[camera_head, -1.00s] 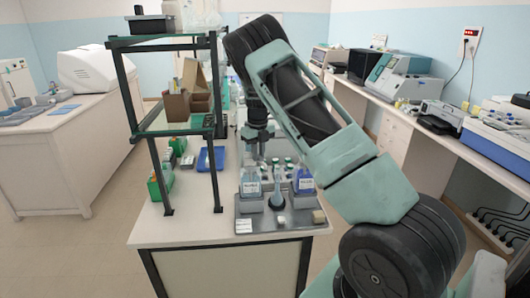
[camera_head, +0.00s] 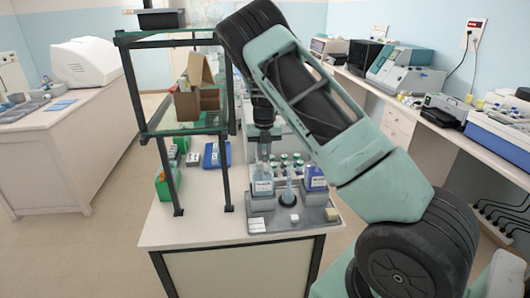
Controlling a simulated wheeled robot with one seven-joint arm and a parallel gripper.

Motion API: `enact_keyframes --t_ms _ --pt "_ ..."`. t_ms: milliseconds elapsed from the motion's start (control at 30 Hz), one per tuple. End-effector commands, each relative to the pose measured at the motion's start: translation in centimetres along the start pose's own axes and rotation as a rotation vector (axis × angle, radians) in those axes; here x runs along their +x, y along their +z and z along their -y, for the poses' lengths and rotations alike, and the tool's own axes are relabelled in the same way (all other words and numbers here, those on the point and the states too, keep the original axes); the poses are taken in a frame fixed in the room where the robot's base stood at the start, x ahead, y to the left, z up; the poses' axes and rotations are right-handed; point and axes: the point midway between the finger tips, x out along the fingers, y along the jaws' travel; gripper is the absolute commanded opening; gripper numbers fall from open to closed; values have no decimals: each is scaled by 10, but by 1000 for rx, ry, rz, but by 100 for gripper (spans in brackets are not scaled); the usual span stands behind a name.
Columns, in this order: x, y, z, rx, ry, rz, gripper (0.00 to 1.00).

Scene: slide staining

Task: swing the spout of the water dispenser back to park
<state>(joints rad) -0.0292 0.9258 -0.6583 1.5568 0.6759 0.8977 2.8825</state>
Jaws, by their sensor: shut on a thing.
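My gripper (camera_head: 264,152) points down over the grey tray (camera_head: 268,228) at the near end of the middle bench. It is shut on a small part, seemingly the spout of the water dispenser, just above a clear bottle with a white label (camera_head: 262,187). The spout is too small and too covered by the fingers to make out its shape or angle. A blue bottle with a white label (camera_head: 316,180) stands on the tray to the right. A small pale-blue vessel on a dark round base (camera_head: 287,198) stands between the two bottles.
A dark-framed glass shelf (camera_head: 190,128) with brown cardboard boxes (camera_head: 197,98) stands close left of my gripper. Small white blocks (camera_head: 294,218) lie on the tray's front. Several capped vials and a blue tray (camera_head: 217,155) are farther back. Floor left of the bench is clear.

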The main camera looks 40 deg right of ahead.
Motion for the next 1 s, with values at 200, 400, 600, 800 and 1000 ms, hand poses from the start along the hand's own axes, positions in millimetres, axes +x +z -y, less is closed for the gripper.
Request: enact_keyframes --t_ms 200,400,600,800,1000 --pt "-1 1 0 1 0 4 0" --pt "-1 1 0 1 0 3 38" --pt "0 0 0 0 0 1 38" --pt "-10 1 -1 -2 0 3 38" --pt "-48 2 -1 -2 2 7 38"
